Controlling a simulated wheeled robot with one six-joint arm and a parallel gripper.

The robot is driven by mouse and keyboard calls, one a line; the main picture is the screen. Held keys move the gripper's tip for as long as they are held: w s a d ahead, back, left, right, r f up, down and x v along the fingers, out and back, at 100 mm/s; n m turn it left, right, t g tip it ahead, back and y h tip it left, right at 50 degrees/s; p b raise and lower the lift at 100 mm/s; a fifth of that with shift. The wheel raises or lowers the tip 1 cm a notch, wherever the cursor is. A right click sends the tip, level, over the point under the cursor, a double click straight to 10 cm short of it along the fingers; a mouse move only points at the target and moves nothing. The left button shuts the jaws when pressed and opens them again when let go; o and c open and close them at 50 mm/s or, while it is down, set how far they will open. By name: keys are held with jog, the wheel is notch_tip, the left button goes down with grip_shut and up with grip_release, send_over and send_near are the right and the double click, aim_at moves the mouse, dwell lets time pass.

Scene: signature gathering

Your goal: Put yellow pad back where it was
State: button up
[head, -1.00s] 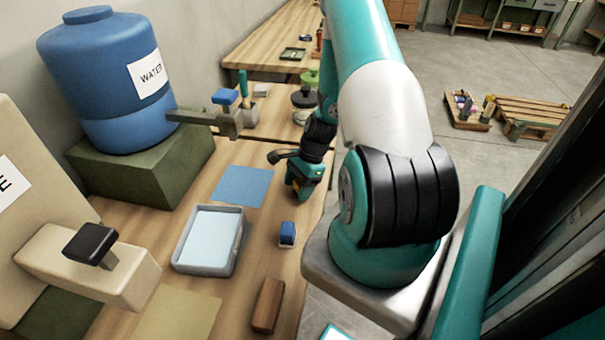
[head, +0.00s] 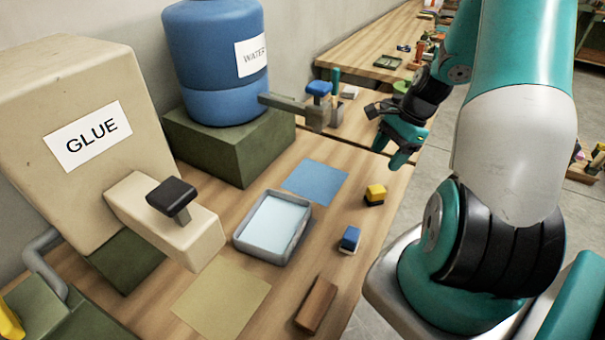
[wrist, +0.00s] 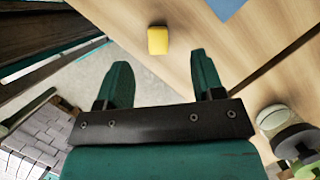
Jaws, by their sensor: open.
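The yellow pad (head: 375,194), a small block with a dark lower part, sits on the wooden table to the right of a flat blue square (head: 315,181). It also shows in the wrist view (wrist: 158,40), beyond my fingertips and apart from them. My gripper (head: 400,158) is open and empty, behind and above the pad in the head view. In the wrist view my gripper (wrist: 164,72) has its two fingers spread wide with nothing between them.
A blue pad (head: 349,239) and a brown block (head: 316,305) lie near the table's right edge. A grey tray (head: 240,243) with pale liquid stands left of them. The glue container (head: 60,125) and water barrel (head: 215,65) stand at the left and back.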

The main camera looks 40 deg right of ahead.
jog(key=w+a+r+n, duration=0.2)
jog(key=a+r+n, duration=0.35)
jog(key=a, duration=0.35)
jog(key=w+a+r+n, duration=0.2)
jog(key=a+r+n, duration=0.35)
jog(key=a, duration=0.35)
jog(key=s+a+r+n, duration=0.3)
jog(key=s+a+n, duration=0.4)
jog(key=a+n, duration=0.1)
jog(key=s+a+r+n+g+b, duration=0.1)
jog(key=s+a+r+n, duration=0.2)
jog(key=s+a+n, duration=0.4)
jog(key=shift+a+r+n+g, duration=0.35)
jog(key=shift+a+n, duration=0.75)
jog(key=shift+a, duration=0.65)
